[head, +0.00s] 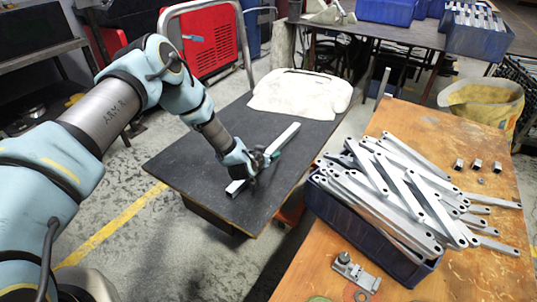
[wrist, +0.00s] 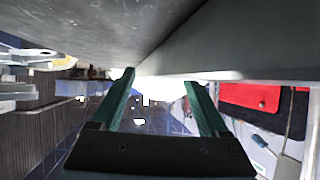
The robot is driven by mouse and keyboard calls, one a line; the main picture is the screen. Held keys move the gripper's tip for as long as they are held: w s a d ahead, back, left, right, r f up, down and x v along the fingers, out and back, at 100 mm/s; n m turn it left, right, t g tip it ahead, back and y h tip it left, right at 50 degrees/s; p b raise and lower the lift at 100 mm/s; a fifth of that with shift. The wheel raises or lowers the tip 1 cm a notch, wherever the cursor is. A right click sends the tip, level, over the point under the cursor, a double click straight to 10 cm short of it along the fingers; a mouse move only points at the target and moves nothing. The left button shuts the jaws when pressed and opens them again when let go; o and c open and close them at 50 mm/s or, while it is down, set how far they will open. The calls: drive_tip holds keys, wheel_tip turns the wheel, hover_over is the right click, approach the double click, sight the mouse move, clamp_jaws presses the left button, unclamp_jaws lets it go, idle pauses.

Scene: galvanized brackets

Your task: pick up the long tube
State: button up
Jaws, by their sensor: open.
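The long tube (head: 284,138) is a pale grey metal length lying slantwise on the dark tabletop (head: 190,160) in the head view. My gripper (head: 263,158) is low over its middle and hides part of it. In the wrist view my gripper (wrist: 165,78) shows two green fingers, apart, with no object seen held between them. A large grey surface that looks like the tube (wrist: 250,40) fills the upper right, very close, at the fingertips. I cannot tell whether the tube is between the fingers or touching them.
A crumpled whitish cloth (head: 300,92) lies at the table's far end. To the right, a wooden bench (head: 440,130) carries a blue bin (head: 330,208) heaped with metal brackets, some overhanging. A red machine (head: 205,45) stands behind. Bare tabletop lies left of the tube.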

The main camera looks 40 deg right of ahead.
clamp_jaws()
idle(0.6)
idle(0.8)
